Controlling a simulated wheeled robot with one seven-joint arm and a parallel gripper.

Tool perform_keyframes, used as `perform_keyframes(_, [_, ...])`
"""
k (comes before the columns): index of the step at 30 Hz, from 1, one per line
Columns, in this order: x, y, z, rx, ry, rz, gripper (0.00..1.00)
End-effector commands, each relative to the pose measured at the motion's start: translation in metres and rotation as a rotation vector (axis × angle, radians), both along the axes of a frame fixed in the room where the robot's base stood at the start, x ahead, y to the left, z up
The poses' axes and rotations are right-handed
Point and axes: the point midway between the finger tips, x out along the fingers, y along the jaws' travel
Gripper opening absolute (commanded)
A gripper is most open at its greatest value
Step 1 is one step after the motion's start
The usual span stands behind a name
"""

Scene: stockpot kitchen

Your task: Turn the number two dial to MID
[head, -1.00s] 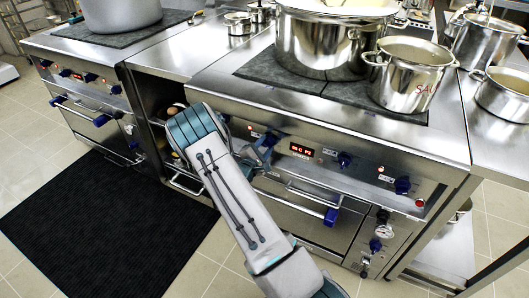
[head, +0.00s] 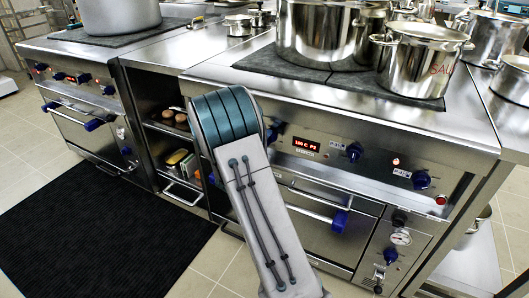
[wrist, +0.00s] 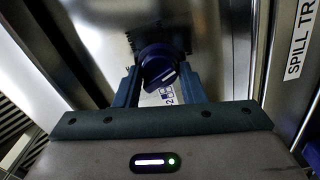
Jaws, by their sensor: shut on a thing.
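The number two dial (wrist: 160,62) is a round blue knob in the wrist view, with a "2" and a small burner diagram printed on the panel beside it. A pale mark on its face runs at a slant. My gripper (wrist: 159,76) has one finger on each side of the dial and is shut on it. The printing by the dial is partly covered, so I cannot read a MID mark. In the head view my gripper is hidden behind my arm.
The near stove's front (head: 330,165) carries a red display (head: 306,144) and more blue knobs, such as one at the right (head: 421,180). A blue-ended oven handle (head: 340,221) juts out below. Steel pots (head: 418,62) stand on top. A black mat (head: 95,225) lies at left.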

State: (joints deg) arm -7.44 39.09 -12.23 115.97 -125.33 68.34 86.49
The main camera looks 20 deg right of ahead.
Motion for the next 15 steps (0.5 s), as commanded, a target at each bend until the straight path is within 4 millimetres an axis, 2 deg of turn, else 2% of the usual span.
perform_keyframes(1, [-0.001,-0.0002,-0.007,0.017,-0.017,-0.001,0.14])
perform_keyframes(15, [-0.0011,0.0003,-0.0024,0.085,-0.101,-0.001,0.14])
